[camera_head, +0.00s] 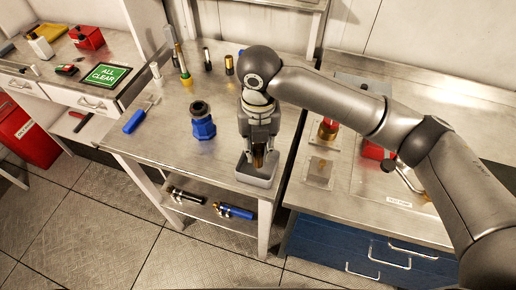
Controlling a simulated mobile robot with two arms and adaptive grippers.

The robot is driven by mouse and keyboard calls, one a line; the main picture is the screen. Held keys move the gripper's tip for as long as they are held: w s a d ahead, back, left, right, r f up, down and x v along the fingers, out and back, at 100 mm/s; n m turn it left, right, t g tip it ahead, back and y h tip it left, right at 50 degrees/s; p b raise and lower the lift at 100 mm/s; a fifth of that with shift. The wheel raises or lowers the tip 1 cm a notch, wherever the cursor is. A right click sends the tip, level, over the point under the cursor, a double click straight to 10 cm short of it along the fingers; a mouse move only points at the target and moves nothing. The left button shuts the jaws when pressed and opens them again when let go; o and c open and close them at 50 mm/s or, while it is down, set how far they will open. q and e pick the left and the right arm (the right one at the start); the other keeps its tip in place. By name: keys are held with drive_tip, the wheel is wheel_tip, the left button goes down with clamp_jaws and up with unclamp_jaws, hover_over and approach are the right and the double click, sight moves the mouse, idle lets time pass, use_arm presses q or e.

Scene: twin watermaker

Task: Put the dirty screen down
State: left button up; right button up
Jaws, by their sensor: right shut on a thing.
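My right gripper (258,150) points down over the front right corner of the middle steel table. It is shut on the dirty screen (258,160), a small brownish cylinder that shows just below the fingers. The screen is upright inside or just above a small open grey tray (262,182) at the table's front edge. I cannot tell whether it touches the tray floor. The gripper hides the screen's upper part. My left gripper is not in view.
A blue housing with a dark top (202,124) and a blue-handled brush (137,119) are on the middle table (172,148). Several slim upright parts stand behind. A green "ALL CLEAR" sign (104,75) is on the left bench. A brass-and-red part (328,129) stands on the right bench.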

drive_tip(key=w+f, duration=0.2)
drive_tip(key=shift+f, duration=0.3)
wheel_tip(320, 180, down, 2)
drive_tip(key=shift+f+p, duration=0.1)
drive_tip(key=shift+p, duration=0.9)
drive_tip(key=shift+f, duration=0.3)
drive_tip(key=shift+f, duration=0.15)
drive_tip(key=o, duration=1)
drive_tip(key=shift+c, duration=0.2)
